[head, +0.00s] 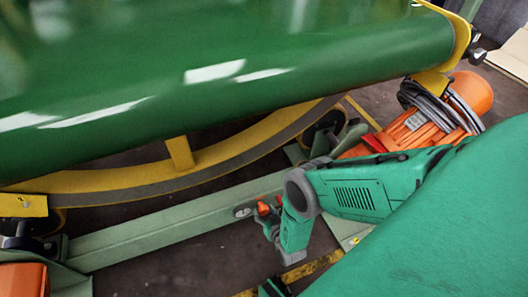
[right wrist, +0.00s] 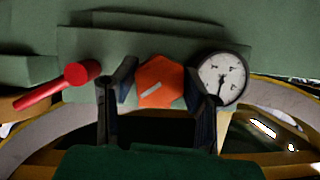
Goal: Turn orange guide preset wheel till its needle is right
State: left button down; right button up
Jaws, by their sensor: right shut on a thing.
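The orange guide preset wheel (right wrist: 158,82) is six-sided, with a slanted white mark on its face, and sits on a green panel in the right wrist view. My right gripper (right wrist: 161,88) has one dark finger on each side of it and is shut on it. A round white gauge (right wrist: 221,79) is just right of the wheel; its needle is too small to read surely. In the head view my right gripper (head: 268,222) is at the green beam, and it partly hides the wheel (head: 263,208). My left gripper is not in view.
A red handle (right wrist: 68,86) sticks out left of the wheel. A large green drum (head: 220,70) with a yellow curved rim (head: 190,164) lies above the green beam (head: 170,220). An orange motor (head: 430,125) with grey cables stands at the right.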

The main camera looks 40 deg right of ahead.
aim_at(264, 209)
jog(key=shift+s+n+h, duration=0.1)
jog(key=shift+n+h, duration=0.2)
jog(key=shift+n, duration=0.1)
dwell(0.3)
jog(key=o, duration=1.1)
jog(key=shift+r, duration=0.45)
notch_tip(264, 209, up, 9)
jog(key=shift+f, duration=0.1)
